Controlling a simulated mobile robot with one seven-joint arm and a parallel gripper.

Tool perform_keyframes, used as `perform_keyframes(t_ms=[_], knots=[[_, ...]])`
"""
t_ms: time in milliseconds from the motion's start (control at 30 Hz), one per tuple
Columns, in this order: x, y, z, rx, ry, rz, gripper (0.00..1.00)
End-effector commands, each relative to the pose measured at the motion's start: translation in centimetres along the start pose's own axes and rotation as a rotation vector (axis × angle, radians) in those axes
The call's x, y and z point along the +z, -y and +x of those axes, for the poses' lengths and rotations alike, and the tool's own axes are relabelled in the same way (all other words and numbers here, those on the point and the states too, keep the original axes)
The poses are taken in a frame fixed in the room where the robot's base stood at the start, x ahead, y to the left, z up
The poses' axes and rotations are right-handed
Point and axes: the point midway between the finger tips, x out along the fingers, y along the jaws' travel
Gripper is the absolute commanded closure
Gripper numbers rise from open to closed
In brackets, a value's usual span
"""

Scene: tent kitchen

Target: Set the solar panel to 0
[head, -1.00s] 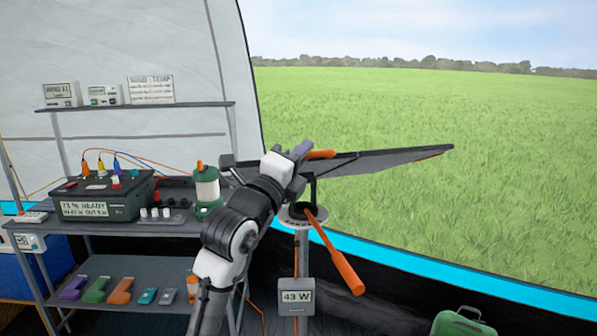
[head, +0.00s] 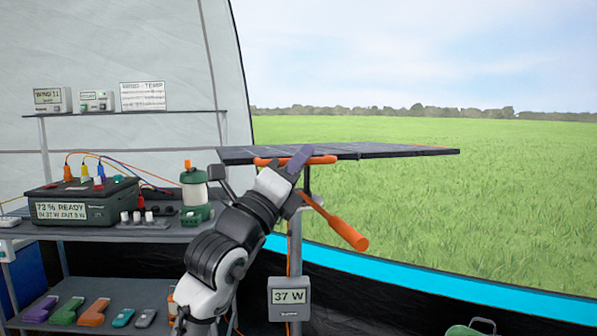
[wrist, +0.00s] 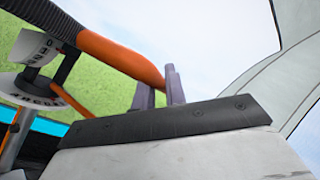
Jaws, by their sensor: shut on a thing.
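The dark solar panel (head: 385,151) is on a post beside the tent opening, close to level in the head view. An orange grip bar (head: 267,161) runs along its near edge. My gripper (head: 300,157) is shut on this bar. In the wrist view the purple-grey fingers (wrist: 160,90) are at the end of the orange bar (wrist: 115,55). A white marked dial (wrist: 38,47) shows there, but its reading is not legible. A second orange handle (head: 340,226) slants down from the post. The meter (head: 289,298) on the post reads 37 W.
A shelf rack at the left holds a power box (head: 85,202) reading 73 % READY, a green lantern (head: 194,188) and several coloured tools below. The tent wall's blue edge (head: 400,279) runs behind the post. Open grass lies beyond.

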Motion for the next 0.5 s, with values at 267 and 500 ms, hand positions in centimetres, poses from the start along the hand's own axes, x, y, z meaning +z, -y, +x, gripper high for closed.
perform_keyframes(t_ms=[267, 500], knots=[[-0.86, -0.87, -0.9, 0.001, 0.0, -0.001, 1.0], [-0.99, -1.0, -1.01, 0.002, -0.001, -0.002, 1.0]])
